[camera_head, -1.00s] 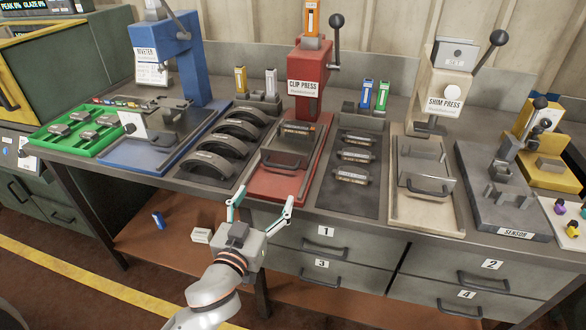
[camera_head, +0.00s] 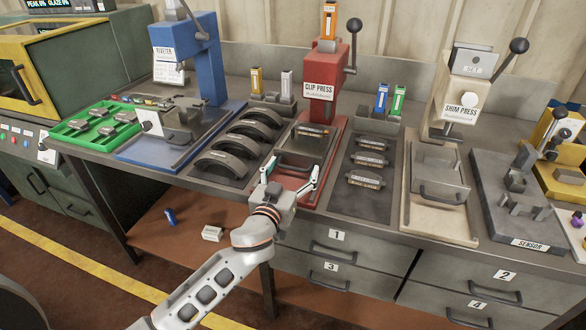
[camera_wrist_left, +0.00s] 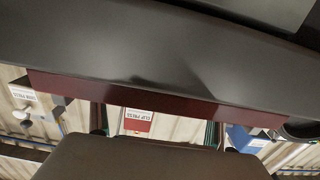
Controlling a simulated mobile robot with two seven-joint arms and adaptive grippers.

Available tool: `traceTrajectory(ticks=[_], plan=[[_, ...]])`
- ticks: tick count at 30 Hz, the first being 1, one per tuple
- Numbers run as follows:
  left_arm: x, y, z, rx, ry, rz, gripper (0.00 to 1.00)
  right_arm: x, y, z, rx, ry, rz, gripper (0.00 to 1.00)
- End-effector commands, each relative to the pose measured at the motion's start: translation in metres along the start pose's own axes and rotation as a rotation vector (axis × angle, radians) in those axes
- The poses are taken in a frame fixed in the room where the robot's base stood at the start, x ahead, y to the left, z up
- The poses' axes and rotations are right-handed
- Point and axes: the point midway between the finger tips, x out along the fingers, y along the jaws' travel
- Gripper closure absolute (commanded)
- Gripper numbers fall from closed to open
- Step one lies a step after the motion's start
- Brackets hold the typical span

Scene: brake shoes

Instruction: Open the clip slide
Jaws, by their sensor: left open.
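The red clip press (camera_head: 322,85) stands at the middle of the bench. Its slide (camera_head: 303,143) lies on the red base with a dark bar handle (camera_head: 296,166) at its front. A small part with a silver and orange look (camera_head: 312,130) lies on the slide. My left gripper (camera_head: 291,173) is open, with its two fingertips spread at the left and right of the handle. I cannot tell whether they touch it. In the left wrist view the press label (camera_wrist_left: 138,115) shows upside down, partly hidden behind a dark surface. My right gripper is not in view.
Dark curved shoes (camera_head: 235,147) lie in a tray left of the press. A dark tray with several labelled parts (camera_head: 369,160) is on the right, before the beige shim press (camera_head: 465,90). The drawers (camera_head: 340,246) sit below the bench edge.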

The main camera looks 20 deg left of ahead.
Motion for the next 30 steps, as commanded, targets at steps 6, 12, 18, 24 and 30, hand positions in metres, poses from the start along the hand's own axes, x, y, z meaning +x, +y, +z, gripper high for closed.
traceTrajectory(ticks=[6, 12, 18, 24, 30], plan=[[0.003, 0.000, 0.000, 0.000, 0.000, 0.000, 0.24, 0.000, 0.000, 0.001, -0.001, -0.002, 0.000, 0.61], [0.002, 0.000, 0.000, 0.000, 0.000, 0.000, 0.50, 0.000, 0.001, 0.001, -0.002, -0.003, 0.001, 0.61], [0.001, 0.001, 0.000, -0.002, 0.000, 0.001, 0.69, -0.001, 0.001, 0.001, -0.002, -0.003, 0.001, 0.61], [-0.016, 0.001, 0.000, -0.006, -0.001, 0.002, 0.69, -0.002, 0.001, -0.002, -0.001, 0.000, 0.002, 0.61], [-0.055, 0.001, 0.000, -0.009, -0.002, 0.000, 0.69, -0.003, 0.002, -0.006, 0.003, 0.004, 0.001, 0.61]])
